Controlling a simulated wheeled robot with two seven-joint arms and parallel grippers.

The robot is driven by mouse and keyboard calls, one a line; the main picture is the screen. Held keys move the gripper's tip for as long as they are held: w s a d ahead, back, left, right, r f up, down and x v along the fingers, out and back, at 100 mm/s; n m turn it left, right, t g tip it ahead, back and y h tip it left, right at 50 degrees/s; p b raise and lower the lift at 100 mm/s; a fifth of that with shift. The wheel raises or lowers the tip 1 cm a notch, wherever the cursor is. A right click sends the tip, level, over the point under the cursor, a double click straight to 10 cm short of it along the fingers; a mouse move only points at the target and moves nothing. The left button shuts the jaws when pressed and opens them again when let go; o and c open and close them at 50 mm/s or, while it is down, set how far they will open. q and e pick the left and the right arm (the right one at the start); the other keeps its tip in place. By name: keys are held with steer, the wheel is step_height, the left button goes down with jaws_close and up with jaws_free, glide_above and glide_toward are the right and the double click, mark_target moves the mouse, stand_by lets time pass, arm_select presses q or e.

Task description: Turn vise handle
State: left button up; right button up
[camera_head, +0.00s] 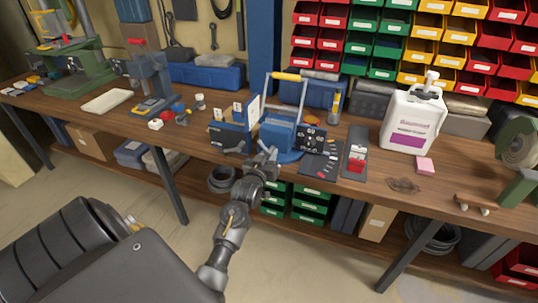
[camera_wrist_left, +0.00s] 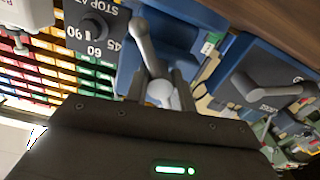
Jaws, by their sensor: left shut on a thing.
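The blue vise (camera_head: 279,134) stands at the front edge of the workbench, on a round blue base. In the left wrist view its blue body (camera_wrist_left: 180,35) fills the upper middle. The grey vise handle (camera_wrist_left: 143,45) slants down to a round knob between my fingers. My left gripper (camera_head: 264,160) reaches up to the vise front from below. In the left wrist view the left gripper (camera_wrist_left: 160,88) is shut on the handle's knob end. In the head view the handle is mostly hidden by the gripper. My right gripper is not in view.
A black dial panel (camera_wrist_left: 95,30) marked with numbers is close beside the vise. A blue box with a dark lever (camera_head: 230,138) stands left of it. A white jug (camera_head: 413,122) and pink block (camera_head: 425,166) are to the right. Open floor lies in front of the bench.

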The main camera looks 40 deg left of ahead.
arm_select(q)
steer(key=shift+d+f, duration=0.1)
steer(key=o, duration=1.2)
steer(key=b+v, duration=0.1)
steer(key=v, duration=0.9)
steer(key=shift+s+b, duration=0.3)
steer(key=shift+s, duration=0.05)
steer(key=shift+d, duration=0.15)
steer(key=shift+c, duration=0.5)
